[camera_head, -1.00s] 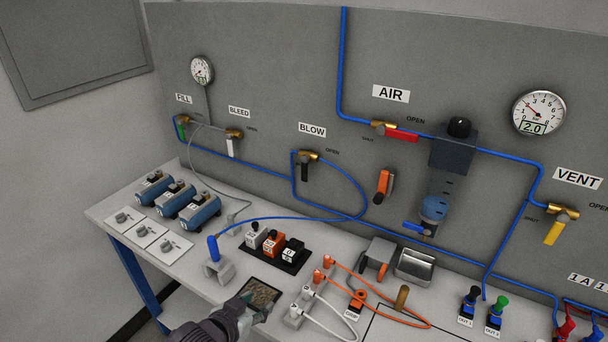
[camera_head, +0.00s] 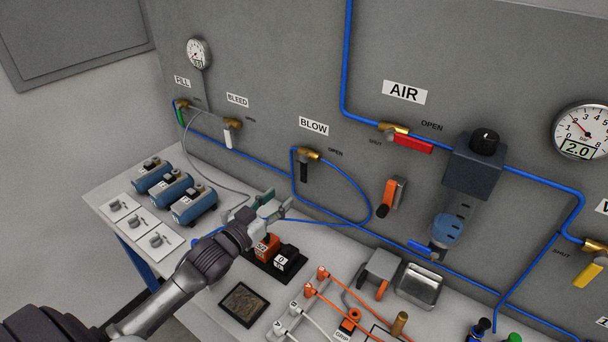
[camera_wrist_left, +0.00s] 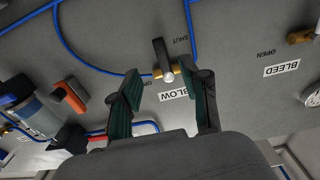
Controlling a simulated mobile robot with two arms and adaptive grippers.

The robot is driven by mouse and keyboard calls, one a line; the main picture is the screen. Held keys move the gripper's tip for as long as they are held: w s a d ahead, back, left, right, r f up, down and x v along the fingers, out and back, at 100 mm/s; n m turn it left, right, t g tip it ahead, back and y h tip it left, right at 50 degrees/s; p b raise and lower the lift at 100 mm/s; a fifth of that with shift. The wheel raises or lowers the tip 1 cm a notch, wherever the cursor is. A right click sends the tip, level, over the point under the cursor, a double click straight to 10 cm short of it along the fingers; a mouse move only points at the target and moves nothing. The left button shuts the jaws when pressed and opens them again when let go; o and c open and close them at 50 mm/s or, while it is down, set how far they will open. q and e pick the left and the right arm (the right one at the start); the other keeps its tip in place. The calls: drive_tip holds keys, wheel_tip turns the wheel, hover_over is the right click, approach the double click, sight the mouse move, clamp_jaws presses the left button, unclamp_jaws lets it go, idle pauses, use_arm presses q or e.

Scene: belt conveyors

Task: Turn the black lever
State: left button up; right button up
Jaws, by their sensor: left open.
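The black lever (camera_head: 304,172) hangs down from the brass valve (camera_head: 308,155) under the BLOW label on the grey wall panel. In the left wrist view the black lever (camera_wrist_left: 161,54) shows upside down, just beyond the fingertips and roughly centred between them. My left gripper (camera_head: 266,206) is open and empty, below and left of the lever and apart from it. Its two green-padded fingers also show in the left wrist view (camera_wrist_left: 162,76). My right gripper is not in view.
A blue hose (camera_head: 362,180) loops from the BLOW valve past the lever. Orange and black switch blocks (camera_head: 266,246) stand on the bench below my left gripper. The panel around the lever is mostly clear.

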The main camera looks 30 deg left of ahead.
sight(303, 179)
use_arm(q)
drive_tip(key=w, duration=0.3)
drive_tip(key=w+d+p, duration=0.1)
drive_tip(key=w, duration=0.2)
drive_tip(key=w+p, duration=0.1)
drive_tip(key=w, duration=0.3)
drive_tip(key=shift+d, duration=0.2)
drive_tip(key=shift+w+f, duration=0.1)
drive_tip(key=shift+w, duration=0.3)
drive_tip(key=shift+w+d+f, duration=0.1)
drive_tip(key=shift+w, duration=0.05)
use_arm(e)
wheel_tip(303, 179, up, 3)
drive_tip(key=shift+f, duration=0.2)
use_arm(q)
drive_tip(key=shift+c, duration=0.7)
clamp_jaws()
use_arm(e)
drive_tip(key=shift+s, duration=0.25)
